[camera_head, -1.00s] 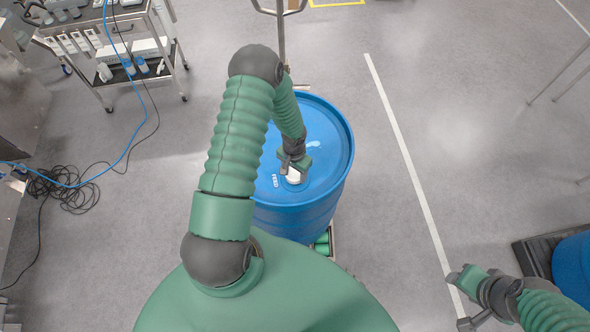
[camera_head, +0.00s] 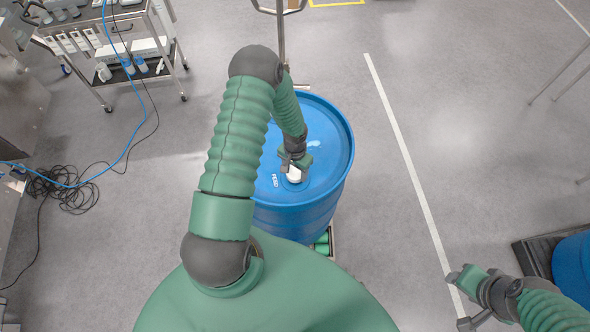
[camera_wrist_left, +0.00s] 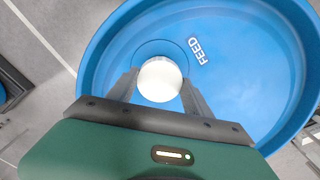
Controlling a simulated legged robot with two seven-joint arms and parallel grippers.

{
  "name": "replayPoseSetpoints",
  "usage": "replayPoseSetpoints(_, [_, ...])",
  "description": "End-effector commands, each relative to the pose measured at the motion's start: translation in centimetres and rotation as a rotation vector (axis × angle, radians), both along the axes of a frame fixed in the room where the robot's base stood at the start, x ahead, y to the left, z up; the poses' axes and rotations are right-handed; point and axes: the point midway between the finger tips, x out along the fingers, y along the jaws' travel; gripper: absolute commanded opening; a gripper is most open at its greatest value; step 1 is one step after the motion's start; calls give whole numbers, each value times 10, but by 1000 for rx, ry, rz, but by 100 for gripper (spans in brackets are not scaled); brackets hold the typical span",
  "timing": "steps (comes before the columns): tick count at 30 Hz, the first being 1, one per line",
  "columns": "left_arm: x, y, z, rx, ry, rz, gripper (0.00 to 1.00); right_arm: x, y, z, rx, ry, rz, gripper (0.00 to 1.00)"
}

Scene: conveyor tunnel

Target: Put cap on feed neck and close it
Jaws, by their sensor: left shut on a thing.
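A white cap (camera_head: 294,175) sits between the fingers of my left gripper (camera_head: 294,165), at the top of a blue drum. The cap also shows in the left wrist view (camera_wrist_left: 160,80), where the left gripper (camera_wrist_left: 158,86) is shut on it from both sides. The drum lid (camera_head: 330,165) carries a white "FEED" label (camera_wrist_left: 198,50) beside the cap. The feed neck is hidden under the cap, so I cannot tell whether the cap is seated.
The blue drum stands on a wheeled base (camera_head: 326,240) with a tall handle (camera_head: 281,40) behind it. A cart (camera_head: 120,45) with bottles is at the upper left. Cables (camera_head: 65,188) lie on the floor at left. Another blue drum (camera_head: 574,265) is at right. The floor between is clear.

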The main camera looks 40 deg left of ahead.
Motion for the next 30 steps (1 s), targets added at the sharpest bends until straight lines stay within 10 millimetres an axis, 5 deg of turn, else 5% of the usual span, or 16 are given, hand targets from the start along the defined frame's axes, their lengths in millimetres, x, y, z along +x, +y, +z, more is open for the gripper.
replayPoseSetpoints(30, [1,0,-19,0,0,0,21,0,0,-16,0,0,0,47])
